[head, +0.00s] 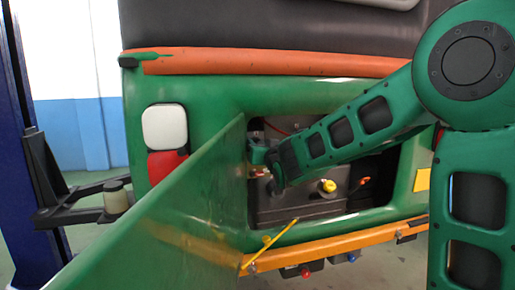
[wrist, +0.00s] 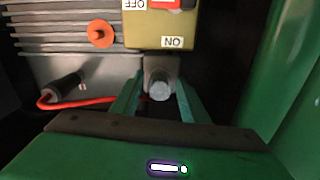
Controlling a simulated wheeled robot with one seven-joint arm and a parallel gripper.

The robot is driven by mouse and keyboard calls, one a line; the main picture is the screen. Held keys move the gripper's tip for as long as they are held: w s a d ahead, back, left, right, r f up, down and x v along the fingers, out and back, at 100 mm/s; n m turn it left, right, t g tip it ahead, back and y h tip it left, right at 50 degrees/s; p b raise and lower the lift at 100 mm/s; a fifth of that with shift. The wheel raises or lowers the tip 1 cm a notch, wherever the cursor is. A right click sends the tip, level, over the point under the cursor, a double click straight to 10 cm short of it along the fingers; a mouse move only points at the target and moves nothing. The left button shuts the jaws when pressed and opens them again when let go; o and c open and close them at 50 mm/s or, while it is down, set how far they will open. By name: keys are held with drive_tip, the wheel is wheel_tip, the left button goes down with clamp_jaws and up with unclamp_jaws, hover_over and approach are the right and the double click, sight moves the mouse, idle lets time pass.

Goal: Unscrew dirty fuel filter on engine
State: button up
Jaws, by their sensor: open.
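The engine (head: 300,205) sits in the open bay at the back of the green vehicle. My arm reaches into the bay from the right, and my gripper (head: 257,155) is at its left side, close to the open hatch door. In the wrist view, my gripper (wrist: 159,84) is open, with one green finger on each side of a grey cylindrical part (wrist: 159,91) with a pale round end. This part may be the fuel filter, but I cannot tell for sure. I cannot tell whether the fingers touch it.
The green hatch door (head: 175,215) stands open left of the bay. An olive box (wrist: 160,27) with ON and OFF labels and a red switch is just beyond the fingers. A red cable (wrist: 85,102) and an orange knob (wrist: 100,34) are left. A yellow cap (head: 328,185) is on the engine.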

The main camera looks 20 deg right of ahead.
drive_tip(key=m, duration=0.5)
drive_tip(key=shift+m, duration=0.3)
drive_tip(key=m, duration=0.5)
drive_tip(key=c, duration=0.8)
